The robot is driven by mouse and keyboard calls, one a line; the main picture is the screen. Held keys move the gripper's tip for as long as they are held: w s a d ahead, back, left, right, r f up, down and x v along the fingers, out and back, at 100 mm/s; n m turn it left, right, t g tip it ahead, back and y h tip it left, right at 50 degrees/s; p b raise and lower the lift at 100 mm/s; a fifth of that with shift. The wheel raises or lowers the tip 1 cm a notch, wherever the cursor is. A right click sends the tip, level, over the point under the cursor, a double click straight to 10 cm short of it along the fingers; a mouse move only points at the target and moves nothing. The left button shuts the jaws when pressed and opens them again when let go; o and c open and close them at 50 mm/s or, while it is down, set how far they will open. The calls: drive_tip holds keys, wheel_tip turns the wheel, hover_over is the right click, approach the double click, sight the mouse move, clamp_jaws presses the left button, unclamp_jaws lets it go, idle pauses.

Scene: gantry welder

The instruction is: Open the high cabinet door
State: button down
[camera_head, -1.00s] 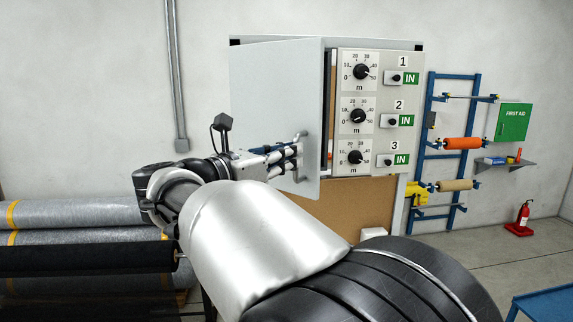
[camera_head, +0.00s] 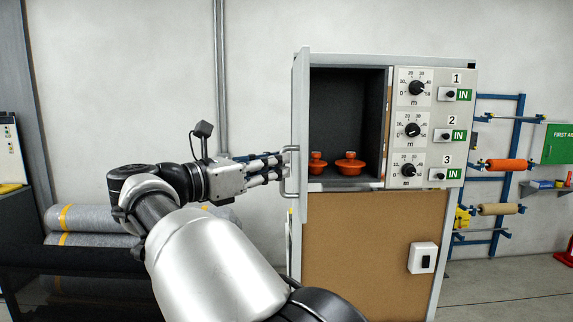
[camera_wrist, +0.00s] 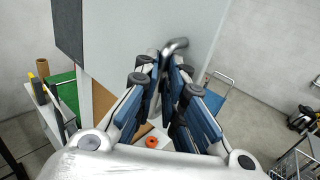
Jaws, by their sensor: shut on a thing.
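The high cabinet door (camera_head: 301,120) is grey and swung wide open, seen nearly edge-on at the left side of the cabinet (camera_head: 432,212). Its metal bar handle (camera_head: 289,172) sits low on the door's outer face. My gripper (camera_head: 284,166) is shut on the handle from the left. In the wrist view my gripper (camera_wrist: 163,80) has its blue-padded fingers around the handle (camera_wrist: 175,46), beside the pale door panel (camera_wrist: 130,35). The open compartment (camera_head: 347,100) is dark grey and holds two orange knobbed items (camera_head: 350,164). Part of the handle is hidden by the fingers.
A panel of dials (camera_head: 412,130) and numbered IN switches is right of the compartment. A brown board (camera_head: 350,240) with a white switch box (camera_head: 422,257) is below. Grey rolls (camera_head: 90,220) lie at the left. A blue rack (camera_head: 507,215) stands at the right.

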drive_tip(key=shift+w+a+r, duration=0.2)
drive_tip(key=shift+w+r, duration=0.05)
drive_tip(key=c, duration=2.1)
unclamp_jaws()
drive_tip(key=shift+c, duration=0.2)
drive_tip(key=o, duration=0.4)
drive_tip(key=shift+w+d+f, duration=0.15)
drive_tip(key=shift+w+f, duration=0.05)
drive_tip(key=shift+w, duration=0.2)
drive_tip(key=shift+w+d+f, duration=0.1)
drive_tip(key=shift+w+f, duration=0.05)
drive_tip(key=shift+w, duration=0.25)
drive_tip(key=shift+o, duration=0.3)
drive_tip(key=shift+s+a, duration=0.15)
drive_tip(key=shift+s, duration=0.15)
drive_tip(key=v, duration=1.2)
drive_tip(key=shift+s, duration=0.1)
